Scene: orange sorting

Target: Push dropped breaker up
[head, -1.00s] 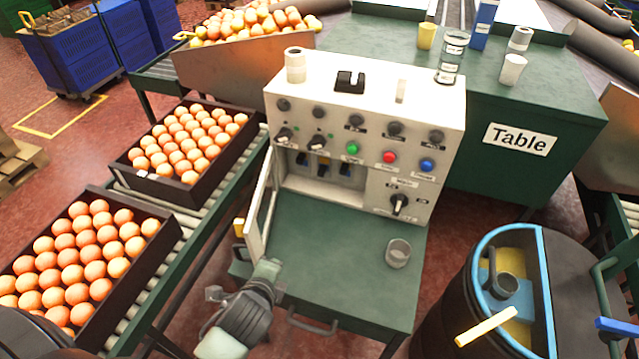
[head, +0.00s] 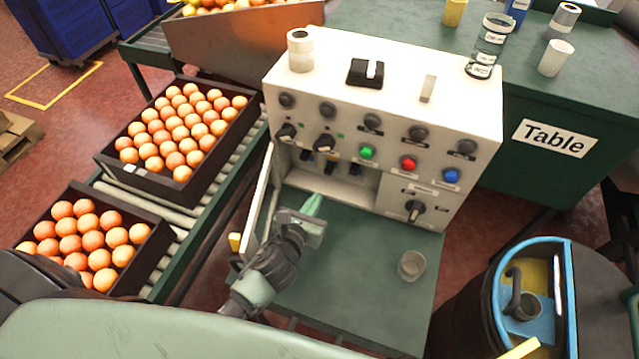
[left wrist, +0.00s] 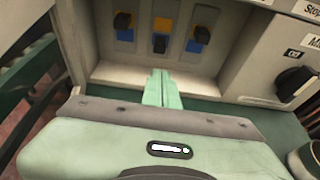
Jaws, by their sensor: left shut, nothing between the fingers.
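The control box (head: 385,110) stands on the green bench, with its low front recess open. Three breakers sit in the recess. In the left wrist view the middle breaker (left wrist: 160,43) has its black toggle down, with yellow showing above it. The left breaker (left wrist: 122,21) and right breaker (left wrist: 202,34) have black toggles up, with blue below. My left gripper (head: 313,203) is shut and empty, its fingers together. It points into the recess from the front, below the middle breaker and apart from it; its fingertips also show in the left wrist view (left wrist: 160,77). My right gripper is not in view.
The open door (head: 259,200) stands at the recess's left side, close to my left gripper. A small cup (head: 411,265) stands on the bench to the right. A rotary knob (head: 415,209) juts from the box front. The bench between is clear.

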